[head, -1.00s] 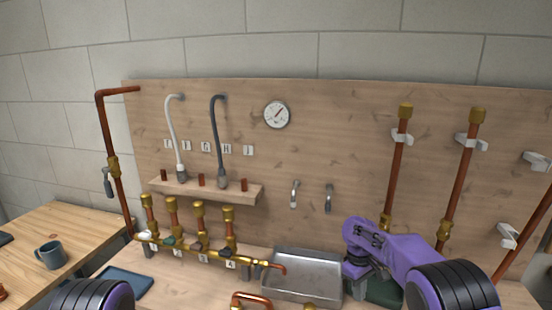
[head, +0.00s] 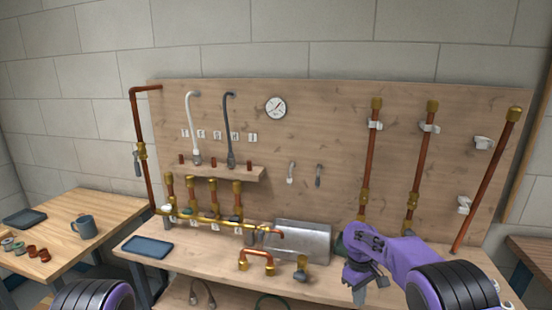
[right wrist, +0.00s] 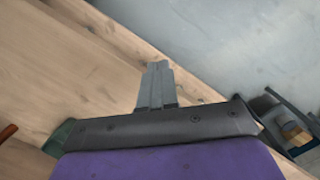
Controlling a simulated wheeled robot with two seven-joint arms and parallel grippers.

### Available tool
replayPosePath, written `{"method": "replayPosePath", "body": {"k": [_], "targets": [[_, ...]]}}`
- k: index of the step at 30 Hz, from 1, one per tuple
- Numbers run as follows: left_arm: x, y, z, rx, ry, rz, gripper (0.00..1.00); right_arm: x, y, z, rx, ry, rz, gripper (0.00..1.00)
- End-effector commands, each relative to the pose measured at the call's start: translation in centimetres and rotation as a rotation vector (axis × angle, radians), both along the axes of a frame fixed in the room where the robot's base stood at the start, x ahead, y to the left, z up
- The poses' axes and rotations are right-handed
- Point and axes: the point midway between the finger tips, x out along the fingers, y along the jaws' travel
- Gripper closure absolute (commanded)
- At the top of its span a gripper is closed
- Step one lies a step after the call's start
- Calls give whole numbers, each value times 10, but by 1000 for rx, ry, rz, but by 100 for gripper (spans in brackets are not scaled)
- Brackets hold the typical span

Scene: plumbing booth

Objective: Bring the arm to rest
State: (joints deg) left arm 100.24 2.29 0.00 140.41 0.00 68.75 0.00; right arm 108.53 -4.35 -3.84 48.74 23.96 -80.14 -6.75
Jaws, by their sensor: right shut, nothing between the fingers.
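My right gripper (head: 360,294) hangs at the end of my purple right arm, in front of the bench's front edge at the lower right of the head view. In the right wrist view its two grey fingers (right wrist: 157,82) are together with nothing between them. They point over a pale wooden top and grey floor. Of my left arm only a black and purple link shows at the bottom left of the head view; its gripper is out of sight.
Copper pipes (head: 420,160) stand on the wooden back panel (head: 330,130). A side table (head: 60,221) with a mug (head: 84,227) is at left.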

Motion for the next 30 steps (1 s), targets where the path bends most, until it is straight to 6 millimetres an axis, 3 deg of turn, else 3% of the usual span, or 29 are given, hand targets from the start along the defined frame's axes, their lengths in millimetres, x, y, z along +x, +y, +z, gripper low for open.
{"method": "replayPosePath", "body": {"k": [11,17,20,23,24,27,30], "targets": [[1,0,-3,0,-1,0,100,-30,0,-75,42,-50,-175,100],[1,0,-5,0,-1,0,100,-70,-5,-136,56,-104,-340,100],[1,0,-7,0,-1,0,100,-104,-9,-171,57,-143,-446,100],[1,0,-9,0,-1,0,100,-155,-16,-207,46,-202,-583,100],[1,0,-10,0,-1,0,100,-181,-20,-219,37,-231,-642,100],[1,0,-13,0,-1,0,100,-248,-31,-235,8,-313,-785,100],[1,0,-15,0,-1,0,100,-314,-42,-231,-28,-399,-912,100]]}}
